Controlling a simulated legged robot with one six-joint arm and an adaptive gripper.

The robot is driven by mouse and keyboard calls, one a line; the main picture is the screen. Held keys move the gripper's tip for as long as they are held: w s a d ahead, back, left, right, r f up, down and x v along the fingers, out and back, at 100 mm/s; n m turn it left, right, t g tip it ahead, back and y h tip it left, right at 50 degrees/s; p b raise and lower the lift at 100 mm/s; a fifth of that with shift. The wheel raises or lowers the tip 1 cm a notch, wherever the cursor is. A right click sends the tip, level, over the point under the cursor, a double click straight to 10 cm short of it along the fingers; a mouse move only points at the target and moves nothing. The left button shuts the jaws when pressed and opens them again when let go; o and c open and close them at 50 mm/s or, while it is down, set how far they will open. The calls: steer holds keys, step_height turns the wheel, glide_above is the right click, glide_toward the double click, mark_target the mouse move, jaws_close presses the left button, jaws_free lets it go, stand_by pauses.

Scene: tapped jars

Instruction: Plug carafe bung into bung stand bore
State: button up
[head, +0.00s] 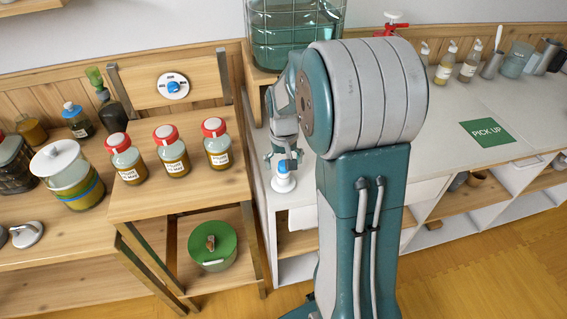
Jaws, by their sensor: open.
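A small blue piece, which looks like the carafe bung (282,166), shows at the top of a white round stand (283,184). The stand is on the left end of the white counter, near its front edge. My gripper (286,158) points down just above the blue piece, with its jaws open. It is small here, and I cannot tell whether a finger touches the bung. The bung looks upright over the stand, but the bore is hidden, so I cannot tell how deep it sits.
A large glass tank (295,30) stands behind my arm. Several red-capped jars (172,152) stand on the wooden shelf at left, below a panel with a blue knob (173,86). A green "PICK UP" mat (487,132) lies on the counter at right, with clear room around it.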

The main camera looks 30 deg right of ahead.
steer(key=shift+r, duration=2.2)
step_height(320, 180, up, 12)
steer(key=shift+f, duration=0.15)
stand_by(1.0)
steer(key=s+a+n+t, duration=0.1)
steer(key=s+a+t, duration=0.1)
steer(key=s+a, duration=0.4)
steer(key=s+a+n+t, duration=0.2)
steer(key=s+a, duration=0.5)
steer(key=s, duration=0.6)
steer(key=shift+t, duration=0.8)
steer(key=shift+c, duration=0.3)
